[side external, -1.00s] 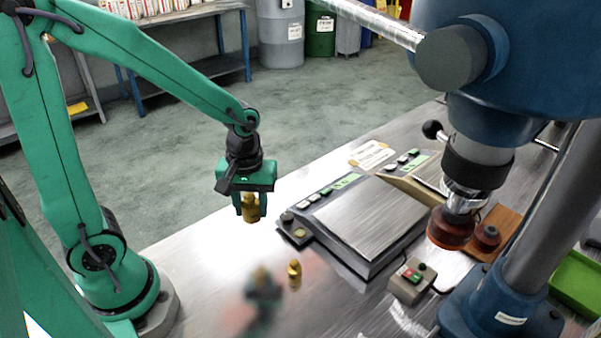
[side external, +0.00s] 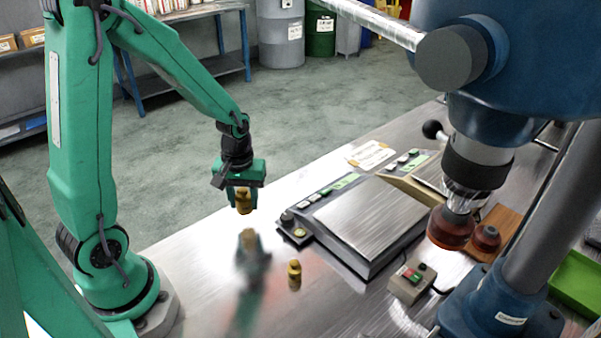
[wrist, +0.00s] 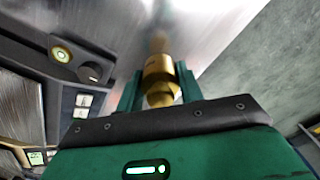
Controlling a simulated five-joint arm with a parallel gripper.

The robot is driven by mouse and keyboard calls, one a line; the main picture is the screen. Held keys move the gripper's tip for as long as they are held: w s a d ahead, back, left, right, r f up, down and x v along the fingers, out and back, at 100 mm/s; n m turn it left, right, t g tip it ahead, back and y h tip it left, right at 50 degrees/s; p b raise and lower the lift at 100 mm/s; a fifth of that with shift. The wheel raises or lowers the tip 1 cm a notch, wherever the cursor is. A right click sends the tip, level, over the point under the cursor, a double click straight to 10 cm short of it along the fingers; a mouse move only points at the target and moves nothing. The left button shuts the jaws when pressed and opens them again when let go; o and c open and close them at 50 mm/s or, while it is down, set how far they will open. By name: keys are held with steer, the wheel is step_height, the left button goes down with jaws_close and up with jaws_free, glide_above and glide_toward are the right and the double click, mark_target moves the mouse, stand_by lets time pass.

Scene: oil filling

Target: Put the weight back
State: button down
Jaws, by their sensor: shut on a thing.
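My green gripper (side external: 243,198) is shut on a brass weight (side external: 244,203) and holds it above the metal table, left of the scale. In the wrist view the weight (wrist: 160,78) sits between the two green fingers (wrist: 158,88). A second, smaller brass weight (side external: 294,273) stands upright on the table in front of the scale. The scale (side external: 372,218) has a bare metal plate with nothing on it. Its knob and buttons also show at the left of the wrist view.
A small control box (side external: 411,281) with red and green buttons sits right of the scale. A blue drill press (side external: 500,60) stands on the right. A green tray (side external: 577,283) lies at the far right. The table left of the scale is clear.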

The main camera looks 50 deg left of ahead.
mark_target(245, 210)
steer(key=shift+f, duration=1.9)
steer(key=shift+f, duration=0.1)
steer(key=c, duration=0.9)
jaws_free()
steer(key=shift+r, duration=6.15)
